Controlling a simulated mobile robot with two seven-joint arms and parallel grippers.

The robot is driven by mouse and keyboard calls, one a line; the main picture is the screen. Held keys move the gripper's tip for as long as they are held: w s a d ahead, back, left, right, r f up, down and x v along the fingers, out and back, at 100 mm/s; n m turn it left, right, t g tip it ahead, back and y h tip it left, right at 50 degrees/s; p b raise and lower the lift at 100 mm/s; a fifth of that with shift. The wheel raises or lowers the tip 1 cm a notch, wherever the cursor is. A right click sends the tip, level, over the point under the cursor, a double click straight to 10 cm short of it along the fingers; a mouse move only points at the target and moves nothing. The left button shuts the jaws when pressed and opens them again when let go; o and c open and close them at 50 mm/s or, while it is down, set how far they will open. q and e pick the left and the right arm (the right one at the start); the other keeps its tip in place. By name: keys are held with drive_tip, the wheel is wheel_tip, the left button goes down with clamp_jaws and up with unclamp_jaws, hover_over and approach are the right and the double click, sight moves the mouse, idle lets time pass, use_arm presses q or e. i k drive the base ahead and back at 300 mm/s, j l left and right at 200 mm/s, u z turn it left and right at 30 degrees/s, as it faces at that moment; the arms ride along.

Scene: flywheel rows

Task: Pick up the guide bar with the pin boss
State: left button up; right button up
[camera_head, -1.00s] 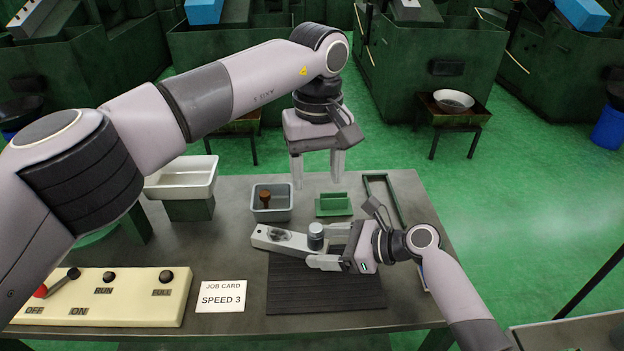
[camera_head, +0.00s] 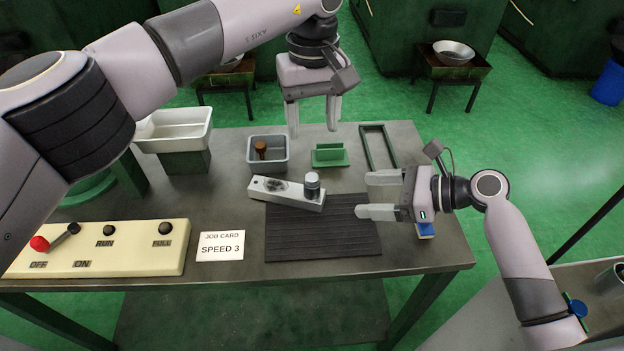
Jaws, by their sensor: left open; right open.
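The guide bar (camera_head: 296,195) is a light grey metal block lying on the table, partly over the back left of the black ribbed mat (camera_head: 310,235). Its pin boss (camera_head: 312,182), a short grey cylinder with a dark band, stands upright at its right end. A dark mark shows on the bar's left part. My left gripper (camera_head: 313,130) is open and empty, pointing down above the back of the table, behind the bar. My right gripper (camera_head: 372,196) is open and empty, pointing left over the mat's right side, apart from the bar and to its right.
A grey bin (camera_head: 282,165) with a brown-handled tool, a green block (camera_head: 330,155) and a green frame (camera_head: 368,148) stand behind the bar. A white tray (camera_head: 175,140) is back left. The control panel (camera_head: 100,262) and job card (camera_head: 221,246) are front left. The mat's front is clear.

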sight(277, 190)
drive_tip(key=k+j, duration=0.25)
drive_tip(key=k, duration=0.25)
drive_tip(key=k+j, duration=0.2)
drive_tip(key=k, duration=0.25)
